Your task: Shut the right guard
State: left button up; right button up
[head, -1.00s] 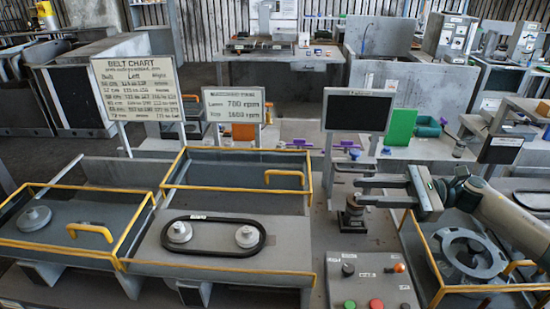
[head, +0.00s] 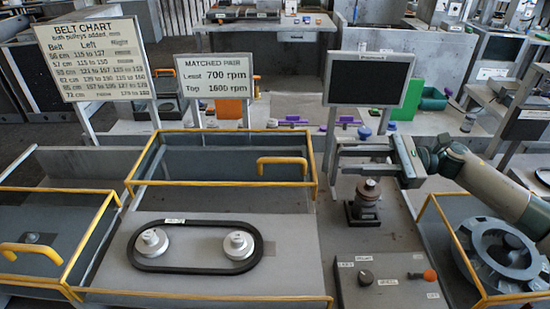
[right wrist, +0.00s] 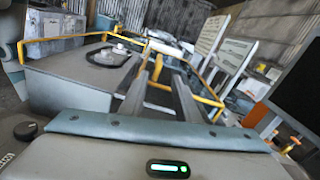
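The middle bay's guard, a clear panel in a yellow frame (head: 313,155) with a yellow handle (head: 282,161), appears raised behind the black belt (head: 196,268). The belt loops around two pale pulleys and lies uncovered; it also shows in the right wrist view (right wrist: 92,61). Another yellow-framed guard (head: 92,240) is at the left, its handle (head: 30,250) low down. My right gripper (head: 339,160) is open and empty, fingers pointing left, just right of the raised guard's right edge. In the right wrist view its two fingers (right wrist: 160,85) are apart. My left gripper is not in view.
A dark post-like device (head: 366,203) stands just below my right gripper. A control box (head: 390,285) is in front. A grey fan wheel (head: 500,250) sits in a yellow-railed bay at right. A black screen (head: 367,79) and two sign boards stand behind.

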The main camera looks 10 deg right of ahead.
dwell(0.3)
jog(key=p, duration=0.9)
send_near(262, 160)
jog(key=a, duration=0.2)
jog(key=w+a, duration=0.1)
jog(key=a, duration=0.2)
jog(key=shift+w+a+f, duration=0.15)
jog(key=shift+w+a, duration=0.15)
jog(key=shift+w+a+f, duration=0.1)
jog(key=shift+a+f, duration=0.05)
jog(key=shift+a, duration=0.35)
grip_shut()
